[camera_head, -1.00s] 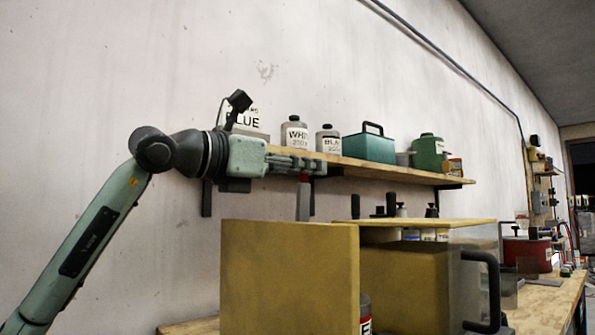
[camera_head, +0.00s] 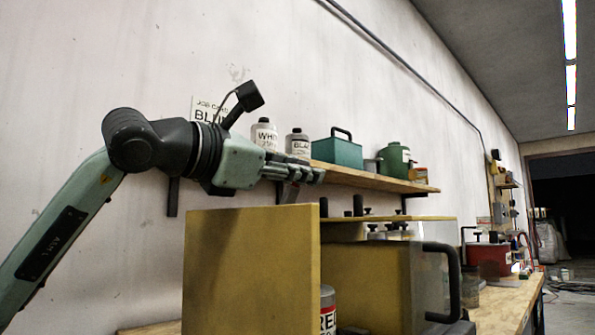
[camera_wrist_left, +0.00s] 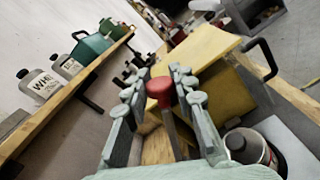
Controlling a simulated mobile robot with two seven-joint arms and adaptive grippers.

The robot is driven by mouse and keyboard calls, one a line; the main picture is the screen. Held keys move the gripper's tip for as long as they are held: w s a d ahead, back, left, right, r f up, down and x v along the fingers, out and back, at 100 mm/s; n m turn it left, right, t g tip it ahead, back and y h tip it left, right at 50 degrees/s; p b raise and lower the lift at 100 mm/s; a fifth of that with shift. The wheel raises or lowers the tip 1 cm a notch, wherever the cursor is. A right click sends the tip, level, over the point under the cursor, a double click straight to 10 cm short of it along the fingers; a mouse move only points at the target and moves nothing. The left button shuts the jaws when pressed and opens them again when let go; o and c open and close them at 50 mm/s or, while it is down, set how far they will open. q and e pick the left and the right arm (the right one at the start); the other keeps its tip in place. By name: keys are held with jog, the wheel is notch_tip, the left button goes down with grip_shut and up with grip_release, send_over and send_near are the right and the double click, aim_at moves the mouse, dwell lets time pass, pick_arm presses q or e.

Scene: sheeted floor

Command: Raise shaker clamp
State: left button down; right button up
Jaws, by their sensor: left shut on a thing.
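My left gripper (camera_head: 300,174) reaches in from the left, in front of the shelf and above the yellow panel (camera_head: 250,270) of the shaker. In the left wrist view, its fingers (camera_wrist_left: 160,88) are shut on a red knob (camera_wrist_left: 160,92) on a grey upright lever, which looks like the shaker clamp. In the head view, part of the grey lever (camera_head: 290,193) shows just below the fingers; its lower end is hidden behind the panel. A paint can (camera_head: 327,312) with a red-lettered label stands behind the panel, partly hidden. My right gripper is not in view.
Behind is a wall shelf (camera_head: 375,181) with white bottles (camera_head: 264,136), a teal box (camera_head: 337,153) and a green can (camera_head: 395,160). The yellow box (camera_head: 375,285) with a dark handle (camera_head: 452,275) stands right of the panel. A red container (camera_head: 487,258) sits farther along the bench.

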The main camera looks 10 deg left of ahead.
pick_arm(q)
jog(key=c, duration=1.3)
grip_release()
jog(key=shift+o, duration=0.2)
jog(key=v, duration=1.2)
